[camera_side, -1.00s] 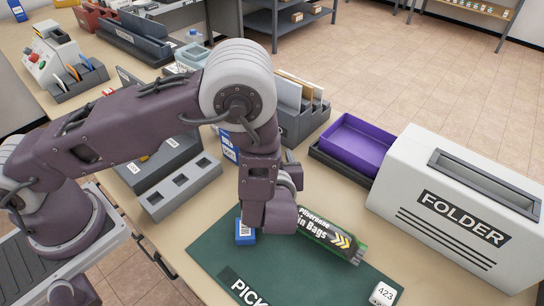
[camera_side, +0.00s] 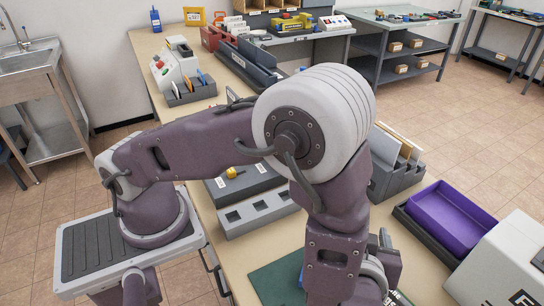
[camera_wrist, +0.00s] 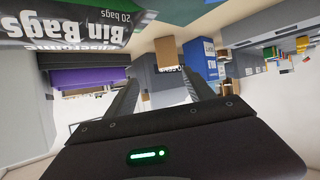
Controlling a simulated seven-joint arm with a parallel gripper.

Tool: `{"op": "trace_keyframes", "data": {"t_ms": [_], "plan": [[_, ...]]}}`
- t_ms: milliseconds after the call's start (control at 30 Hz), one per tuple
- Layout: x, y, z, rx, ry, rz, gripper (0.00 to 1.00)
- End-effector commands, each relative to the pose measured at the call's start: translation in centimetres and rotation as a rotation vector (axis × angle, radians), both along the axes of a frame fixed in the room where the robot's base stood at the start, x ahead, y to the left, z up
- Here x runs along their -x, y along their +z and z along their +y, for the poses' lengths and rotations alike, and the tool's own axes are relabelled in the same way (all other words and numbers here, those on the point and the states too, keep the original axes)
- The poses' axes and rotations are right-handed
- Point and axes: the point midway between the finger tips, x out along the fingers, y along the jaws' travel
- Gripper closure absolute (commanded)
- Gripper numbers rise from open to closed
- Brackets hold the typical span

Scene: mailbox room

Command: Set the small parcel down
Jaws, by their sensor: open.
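My gripper (camera_wrist: 162,90) is open; its two dark fingers reach away from the camera in the wrist view. That view is upside down. A small tan box (camera_wrist: 166,47), seemingly the small parcel, shows between and beyond the fingers. I cannot tell whether it touches them or how it rests. In the side view my arm hides the fingers and the tan box does not show. Only a corner of the green mat (camera_side: 273,284) shows at the bottom edge there.
The bin bags pack (camera_wrist: 75,28) is close at the upper left of the wrist view. A blue box (camera_wrist: 199,58) stands beside the tan box. A purple tray (camera_side: 450,215), a grey sorter with envelopes (camera_side: 397,180) and a white box (camera_side: 500,265) stand on the right.

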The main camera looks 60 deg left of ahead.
Motion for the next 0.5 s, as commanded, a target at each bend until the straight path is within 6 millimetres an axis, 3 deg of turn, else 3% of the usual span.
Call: {"op": "trace_keyframes", "data": {"t_ms": [67,167,267,300,367,400,500], "plan": [[-2.8,2.2,-1.5,0.174,-0.054,0.015,0.38],[-6.6,8.1,-4.3,0.459,-0.230,0.046,0.38],[-6.9,16.1,-5.1,0.639,-0.469,0.076,0.38],[-5.8,19.1,-4.6,0.669,-0.570,0.094,0.38],[-2.7,22.9,-2.9,0.661,-0.712,0.134,0.38],[0.0,24.4,-1.2,0.623,-0.788,0.175,0.38],[7.5,24.9,4.2,0.469,-0.879,0.313,0.38]]}}
